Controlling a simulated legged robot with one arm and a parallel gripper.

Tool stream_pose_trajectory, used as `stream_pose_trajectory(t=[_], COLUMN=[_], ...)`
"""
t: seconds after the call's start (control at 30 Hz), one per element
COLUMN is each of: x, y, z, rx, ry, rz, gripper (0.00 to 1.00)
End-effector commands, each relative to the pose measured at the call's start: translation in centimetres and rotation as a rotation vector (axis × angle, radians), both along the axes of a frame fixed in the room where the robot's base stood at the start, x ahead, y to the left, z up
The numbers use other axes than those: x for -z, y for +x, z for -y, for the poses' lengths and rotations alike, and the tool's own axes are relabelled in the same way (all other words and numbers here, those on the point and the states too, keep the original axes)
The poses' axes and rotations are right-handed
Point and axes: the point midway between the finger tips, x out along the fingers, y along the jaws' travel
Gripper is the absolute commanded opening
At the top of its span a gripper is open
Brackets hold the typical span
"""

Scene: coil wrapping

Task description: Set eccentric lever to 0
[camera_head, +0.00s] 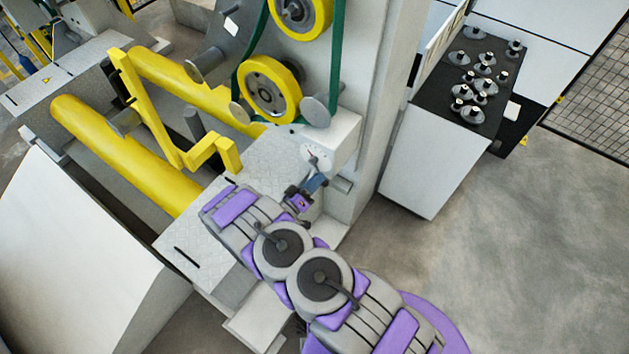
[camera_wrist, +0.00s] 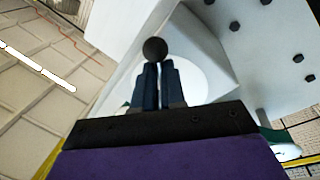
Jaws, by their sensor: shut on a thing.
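My gripper (camera_head: 313,184) reaches up to a white dial (camera_head: 316,156) on the front of a light grey box (camera_head: 335,138) below the yellow pulleys. The dial has fine marks and a small dark pointer, too small to read. In the wrist view, my gripper's dark blue fingers (camera_wrist: 160,80) are closed around the eccentric lever, whose round black knob (camera_wrist: 154,49) shows at the fingertips. The lever's setting cannot be read.
Yellow rollers (camera_head: 120,150) and a yellow bent bar (camera_head: 150,105) lie to the left of my arm. A green belt (camera_head: 337,60) runs over yellow pulleys (camera_head: 269,90) above. A cabinet (camera_head: 436,160) with several small metal parts stands right. Open floor (camera_head: 510,230) is at right.

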Motion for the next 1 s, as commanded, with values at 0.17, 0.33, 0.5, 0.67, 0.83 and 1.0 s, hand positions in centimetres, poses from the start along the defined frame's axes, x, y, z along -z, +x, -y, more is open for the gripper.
stream_pose_trajectory(t=[0.17, 0.33, 0.5, 0.67, 0.83, 1.0], x=[-0.2, -0.2, -0.1, -0.1, -0.1, 0.0], y=[0.2, 0.2, 0.1, 0.0, -0.1, -1.1], z=[-0.3, -0.3, -0.2, -0.1, -0.1, -1.3], rx=[-0.009, -0.009, -0.006, -0.005, -0.004, -0.006], ry=[-0.001, -0.001, -0.001, 0.0, 0.001, 0.001], rz=[0.002, 0.002, 0.003, 0.002, 0.001, 0.002], gripper=[0.0, 0.13, 0.29, 0.36, 0.36, 0.36])
